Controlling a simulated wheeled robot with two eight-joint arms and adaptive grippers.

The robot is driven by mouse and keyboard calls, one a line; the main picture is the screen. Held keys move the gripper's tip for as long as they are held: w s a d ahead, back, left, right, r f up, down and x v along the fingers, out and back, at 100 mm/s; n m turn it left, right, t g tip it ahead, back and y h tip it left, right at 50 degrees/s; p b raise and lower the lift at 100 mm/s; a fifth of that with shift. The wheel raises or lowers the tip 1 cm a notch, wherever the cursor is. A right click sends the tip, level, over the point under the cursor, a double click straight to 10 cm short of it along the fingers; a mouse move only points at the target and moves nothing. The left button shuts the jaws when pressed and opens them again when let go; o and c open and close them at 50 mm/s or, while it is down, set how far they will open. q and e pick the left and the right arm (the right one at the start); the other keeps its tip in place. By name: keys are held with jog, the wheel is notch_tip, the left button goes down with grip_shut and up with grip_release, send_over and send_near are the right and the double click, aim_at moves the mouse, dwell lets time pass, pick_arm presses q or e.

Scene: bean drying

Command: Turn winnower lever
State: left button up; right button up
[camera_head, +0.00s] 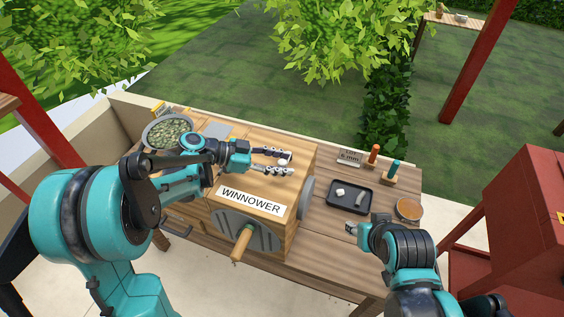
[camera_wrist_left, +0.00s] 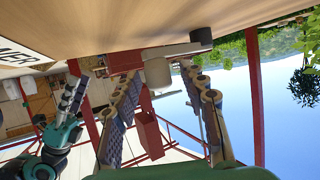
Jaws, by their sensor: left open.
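The wooden winnower (camera_head: 296,165) stands on the table with a white WINNOWER label (camera_head: 251,201) and a wooden-handled crank (camera_head: 242,243) on its near side. My left gripper (camera_head: 289,163) is open above the winnower's top. A pale round knob (camera_head: 283,162) shows between its fingers. In the left wrist view a grey bar with a pale cylinder (camera_wrist_left: 157,72) and a dark end piece (camera_wrist_left: 201,36) lies at the fingertips; I cannot tell whether they touch it. My right gripper (camera_head: 351,228) is low beside the table's right part; its opening is unclear.
A bowl of green beans (camera_head: 170,131) stands at the back left. A black tray (camera_head: 350,208) with small pale items, a round wooden-topped item (camera_head: 409,208) and orange and teal handles (camera_head: 374,155) stand at right. A red machine (camera_head: 520,225) stands beyond.

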pick_arm(q)
jog(key=v, duration=1.2)
jog(key=shift+r, duration=0.1)
jog(key=shift+d, duration=0.1)
